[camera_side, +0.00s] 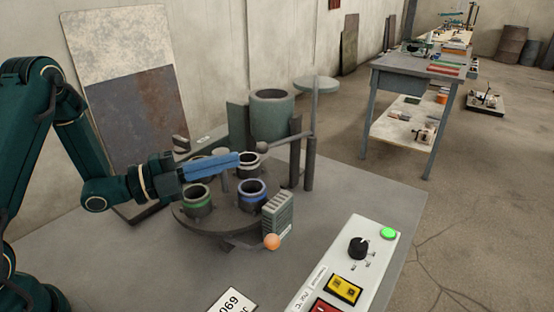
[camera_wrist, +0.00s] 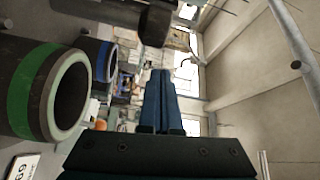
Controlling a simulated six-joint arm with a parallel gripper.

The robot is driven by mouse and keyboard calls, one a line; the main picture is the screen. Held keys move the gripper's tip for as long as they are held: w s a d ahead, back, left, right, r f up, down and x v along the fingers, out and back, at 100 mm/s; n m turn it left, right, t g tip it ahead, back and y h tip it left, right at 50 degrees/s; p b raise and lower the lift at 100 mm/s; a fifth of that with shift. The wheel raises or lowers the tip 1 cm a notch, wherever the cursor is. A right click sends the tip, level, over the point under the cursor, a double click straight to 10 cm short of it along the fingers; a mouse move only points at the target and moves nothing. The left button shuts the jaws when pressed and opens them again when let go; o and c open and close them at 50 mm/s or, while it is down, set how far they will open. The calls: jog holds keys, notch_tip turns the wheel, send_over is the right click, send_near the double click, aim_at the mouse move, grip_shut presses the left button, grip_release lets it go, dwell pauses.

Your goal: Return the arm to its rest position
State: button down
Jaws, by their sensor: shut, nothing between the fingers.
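My gripper (camera_side: 236,161) reaches from the left over the round turntable (camera_side: 180,218) in the side view. Its blue fingers are shut together with nothing between them. The closed fingers (camera_wrist: 163,75) also show in the wrist view. Several cups stand on the turntable. A green-banded cup (camera_side: 196,199) is in front of the gripper, and a blue-banded cup (camera_side: 252,195) is to its right. A light-rimmed cup (camera_side: 248,163) is beside the fingertips. Another cup behind the gripper is partly hidden. In the wrist view the green-banded cup (camera_wrist: 40,90) is large at left.
A grey-green pot (camera_side: 272,115) stands behind the turntable, near upright posts (camera_side: 309,150). A ribbed block (camera_side: 277,214) and an orange ball (camera_side: 272,242) are at the turntable's front right. A control box (camera_side: 345,265) with a green button lies at the front right. The table's left front is bare.

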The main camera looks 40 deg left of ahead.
jog(key=s+a, duration=0.2)
jog(key=shift+a+f, duration=0.1)
jog(key=shift+a, duration=0.25)
jog(key=w+d+r+m, duration=0.25)
jog(key=d+r, duration=0.35)
jog(key=r, duration=0.3)
jog(key=s+a+r+n+y, duration=0.2)
jog(key=a+r+n+y, duration=0.25)
jog(key=n+y, duration=0.5)
jog(key=s+d+f+n+g, duration=0.1)
jog(key=s+f+n+g, duration=0.4)
jog(key=s+n, duration=0.2)
jog(key=s+d+f+n+g, duration=0.1)
jog(key=s+f+n+g, duration=0.4)
jog(key=s+n, duration=0.3)
jog(key=s+f, duration=0.1)
jog(key=s, duration=0.1)
jog(key=shift+s+f+n+y, duration=0.2)
jog(key=shift+s+n+y, duration=0.1)
jog(key=shift+s+y, duration=0.1)
